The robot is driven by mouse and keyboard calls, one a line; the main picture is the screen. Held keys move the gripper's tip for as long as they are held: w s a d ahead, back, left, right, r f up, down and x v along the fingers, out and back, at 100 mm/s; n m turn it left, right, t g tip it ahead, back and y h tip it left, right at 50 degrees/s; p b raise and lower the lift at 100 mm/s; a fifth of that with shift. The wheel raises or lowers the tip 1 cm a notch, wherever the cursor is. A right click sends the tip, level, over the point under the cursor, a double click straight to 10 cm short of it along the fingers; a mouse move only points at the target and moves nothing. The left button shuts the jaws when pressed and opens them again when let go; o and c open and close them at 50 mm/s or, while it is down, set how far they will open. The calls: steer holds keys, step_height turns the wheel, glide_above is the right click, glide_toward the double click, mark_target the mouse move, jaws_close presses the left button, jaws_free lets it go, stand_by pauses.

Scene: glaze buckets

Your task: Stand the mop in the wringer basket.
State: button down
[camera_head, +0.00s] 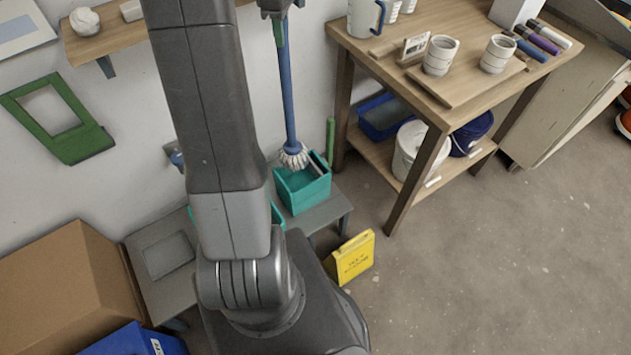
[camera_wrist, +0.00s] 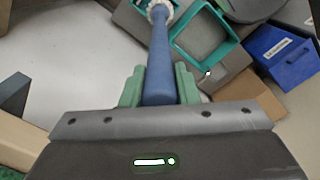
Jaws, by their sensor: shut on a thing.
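The mop has a blue handle (camera_head: 287,85) and a white stringy head (camera_head: 294,156). It hangs nearly upright, head down. My gripper (camera_head: 279,25), with green fingers, is shut on the handle near the top; in the wrist view the fingers (camera_wrist: 159,88) are on both sides of the handle (camera_wrist: 159,55). The mop head is at the back rim of a teal container (camera_head: 303,188); I cannot tell whether it is inside or above it. A second teal piece (camera_head: 277,215) is mostly hidden by my arm; an open teal frame (camera_wrist: 232,50) shows in the wrist view. I cannot tell which is the wringer basket.
The teal container stands on a low grey bench (camera_head: 325,212) against the wall. A wooden table (camera_head: 470,85) with cups stands to the right. A yellow sign (camera_head: 352,257) is on the floor in front. A cardboard box (camera_head: 65,290) and blue box (camera_head: 135,342) are at left.

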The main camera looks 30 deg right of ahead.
mark_target(287, 49)
steer(key=shift+d, duration=0.55)
step_height(287, 49, down, 18)
steer(key=shift+w+r+p, duration=0.1)
steer(key=shift+r+p, duration=0.15)
steer(key=shift+p, duration=0.5)
steer(key=shift+f, duration=0.2)
steer(key=c, duration=1.1)
jaws_free()
steer(key=shift+r, duration=0.1)
step_height(287, 49, up, 12)
steer(key=shift+r+b, duration=0.1)
steer(key=shift+b, duration=0.5)
